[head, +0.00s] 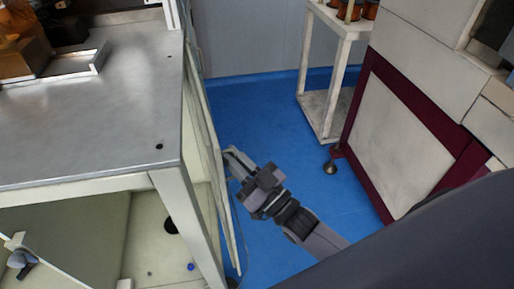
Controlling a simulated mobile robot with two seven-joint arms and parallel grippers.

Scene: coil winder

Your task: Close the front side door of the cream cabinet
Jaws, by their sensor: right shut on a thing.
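The cream cabinet (168,200) stands at the left with a grey metal top and an opening below it. A thin cream door panel (207,140) shows almost edge-on along the cabinet's right side. A narrow gap shows between the panel and the cabinet frame. My right gripper (232,160) reaches in from the lower right, beside the panel, and its fingers are shut on the panel's edge or a part on it. The fingertips are small here, so the exact grip point is unclear. My left gripper is not in view.
The blue floor (262,115) is clear between the cabinet and a cream cart (322,105) on casters. A cream and dark red machine (395,140) stands at the right. A metal tray (75,68) sits on the cabinet top. A grey fitting (20,259) shows at lower left.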

